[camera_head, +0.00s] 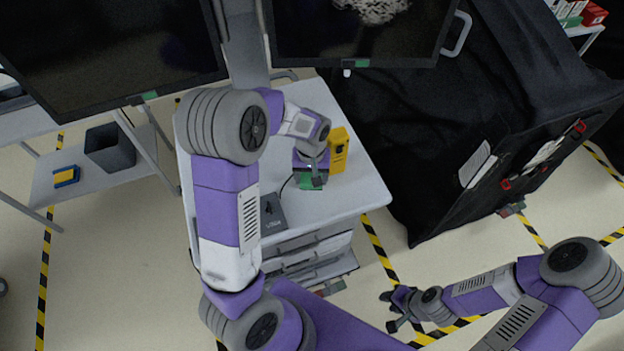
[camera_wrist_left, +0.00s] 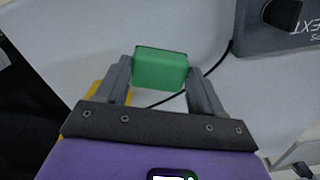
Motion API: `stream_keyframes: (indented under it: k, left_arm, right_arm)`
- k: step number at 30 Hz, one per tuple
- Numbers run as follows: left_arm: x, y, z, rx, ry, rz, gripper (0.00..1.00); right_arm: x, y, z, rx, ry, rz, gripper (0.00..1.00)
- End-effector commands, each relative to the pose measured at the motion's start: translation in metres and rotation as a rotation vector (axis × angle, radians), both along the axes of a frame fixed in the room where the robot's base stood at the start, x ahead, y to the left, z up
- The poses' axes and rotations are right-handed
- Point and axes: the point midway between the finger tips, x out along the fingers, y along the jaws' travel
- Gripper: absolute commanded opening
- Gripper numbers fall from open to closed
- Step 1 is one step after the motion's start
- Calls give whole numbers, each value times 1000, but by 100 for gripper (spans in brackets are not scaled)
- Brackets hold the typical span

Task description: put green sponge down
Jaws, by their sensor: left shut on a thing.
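The green sponge (camera_head: 311,183) is over the white top of the cart (camera_head: 352,196), close to its surface. I cannot tell if it touches. My left gripper (camera_head: 312,177) points down and is shut on the sponge. In the left wrist view the sponge (camera_wrist_left: 160,68) sits between the two fingertips of the left gripper (camera_wrist_left: 161,75), with its front face clear. My right gripper (camera_head: 389,311) is at the lower right, over the floor and away from the cart. Its fingers are apart and nothing is between them.
A yellow device (camera_head: 338,150) stands right beside the left gripper. A dark grey box (camera_head: 272,214) lies near the cart's front left, with a black cable by it. A black covered cart (camera_head: 440,130) is at the right. Two dark monitors hang at the back. The cart top's right front is bare.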

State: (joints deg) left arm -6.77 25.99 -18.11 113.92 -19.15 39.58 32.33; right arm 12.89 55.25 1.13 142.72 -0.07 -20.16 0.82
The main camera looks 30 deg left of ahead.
Motion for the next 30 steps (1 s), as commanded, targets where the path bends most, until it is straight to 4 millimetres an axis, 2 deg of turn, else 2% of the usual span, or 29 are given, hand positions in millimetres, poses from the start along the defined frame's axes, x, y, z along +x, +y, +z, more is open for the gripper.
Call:
stream_keyframes:
  k: [1, 4, 11, 12, 17, 26, 30]
  left_arm:
    - [-1, 0, -10, 1, 5, 1, 37]
    - [-1, 0, -22, 0, 4, 0, 37]
    - [0, 0, -24, 0, 0, 0, 37]
    - [0, 0, -24, 0, 0, 0, 71]
    - [0, 0, -24, 0, 0, 0, 93]
    - [0, 0, -21, 0, -1, 0, 93]
    - [1, 0, -6, 0, -4, 0, 93]
  right_arm:
    - [0, 0, -1, 0, 0, 0, 35]
    - [0, 0, -2, 0, -1, 0, 35]
    - [0, 0, -2, 0, -1, 0, 35]
    - [0, 0, -2, 0, -1, 0, 35]
    - [0, 0, -2, 0, -1, 0, 35]
    - [0, 0, -1, 0, 0, 0, 35]
    - [0, 0, 0, 0, 0, 0, 35]
